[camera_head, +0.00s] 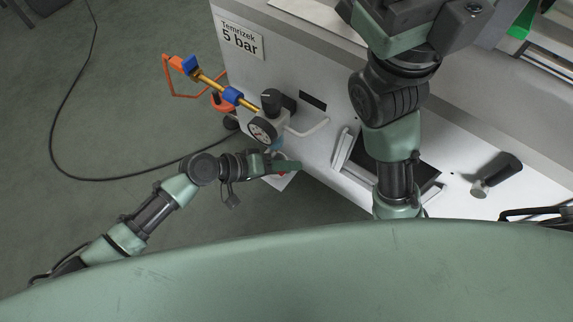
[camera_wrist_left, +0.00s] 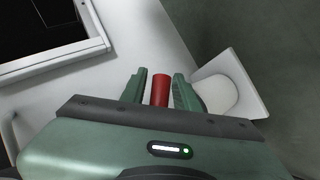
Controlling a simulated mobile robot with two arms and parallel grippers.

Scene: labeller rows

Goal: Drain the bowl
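The pressure unit with a round gauge (camera_head: 262,131) and a black knob (camera_head: 271,100) is on the white machine's side. The bowl (camera_head: 277,146) shows only as a small bluish part below the gauge, mostly hidden. My left gripper (camera_head: 287,168) is below it. In the left wrist view, a red cylindrical piece (camera_wrist_left: 160,90) stands between the fingers of the left gripper (camera_wrist_left: 160,88), with a narrow gap on each side. A white cup (camera_wrist_left: 216,94) in a white holder is right of the fingers. My right gripper (camera_head: 440,22) is at the top edge, its fingertips out of view.
A label (camera_head: 241,39) reads "Temrizek 5 bar". An orange-handled valve (camera_head: 180,64) and a brass pipe (camera_head: 212,83) stick out to the left. A white handle (camera_head: 310,128) and a dark framed opening (camera_head: 366,165) are on the machine. A black cable (camera_head: 103,180) lies on open floor.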

